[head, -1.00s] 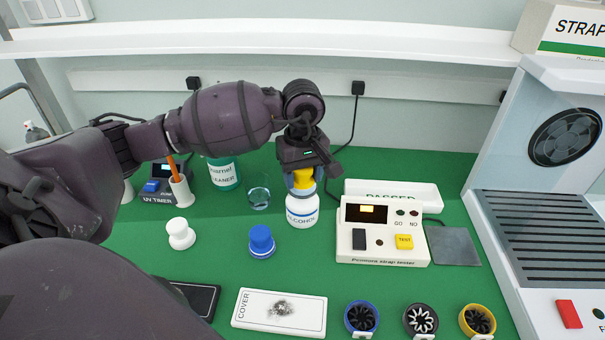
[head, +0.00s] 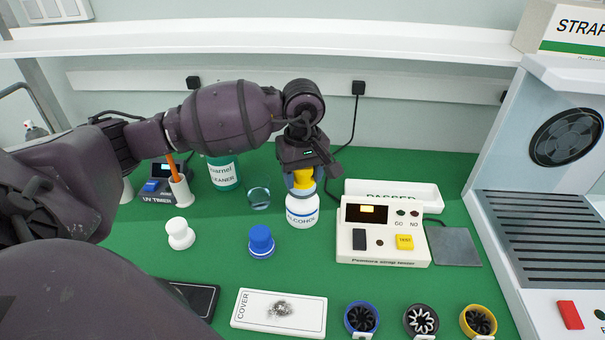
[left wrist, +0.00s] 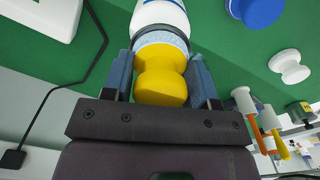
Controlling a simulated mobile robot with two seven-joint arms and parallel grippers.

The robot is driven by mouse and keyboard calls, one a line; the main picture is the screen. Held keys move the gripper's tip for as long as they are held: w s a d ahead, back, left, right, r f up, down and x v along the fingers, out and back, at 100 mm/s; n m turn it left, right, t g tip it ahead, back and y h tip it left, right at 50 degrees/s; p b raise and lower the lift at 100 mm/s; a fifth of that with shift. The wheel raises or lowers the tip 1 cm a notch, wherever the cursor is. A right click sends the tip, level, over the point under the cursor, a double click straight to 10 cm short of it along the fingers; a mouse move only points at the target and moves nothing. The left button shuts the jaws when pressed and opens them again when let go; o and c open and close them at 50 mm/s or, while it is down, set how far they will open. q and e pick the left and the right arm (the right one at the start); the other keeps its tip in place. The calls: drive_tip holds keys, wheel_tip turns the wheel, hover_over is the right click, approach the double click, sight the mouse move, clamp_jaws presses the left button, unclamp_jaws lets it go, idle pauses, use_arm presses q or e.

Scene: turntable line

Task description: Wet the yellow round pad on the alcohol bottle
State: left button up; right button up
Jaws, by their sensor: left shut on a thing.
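The white alcohol bottle (head: 302,209) stands upright on the green mat, left of the strap tester. My left gripper (head: 303,178) points down over its top and is shut on the yellow round pad (head: 304,178). In the left wrist view the yellow pad (left wrist: 162,84) sits between the two blue-grey fingers, against the top of the bottle (left wrist: 160,14). A pale blue-grey ring shows where pad and bottle meet. Whether liquid is on the pad's underside is hidden. My right gripper is not in view.
A blue-capped piece (head: 261,241) and a white knob-shaped piece (head: 180,234) stand to the left. The strap tester (head: 383,232) stands close on the right.

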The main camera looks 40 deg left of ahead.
use_arm(q)
drive_tip(key=shift+f, duration=0.1)
drive_tip(key=shift+r, duration=0.55)
drive_tip(key=shift+r+p, duration=1.15)
drive_tip(key=shift+r, duration=1.9)
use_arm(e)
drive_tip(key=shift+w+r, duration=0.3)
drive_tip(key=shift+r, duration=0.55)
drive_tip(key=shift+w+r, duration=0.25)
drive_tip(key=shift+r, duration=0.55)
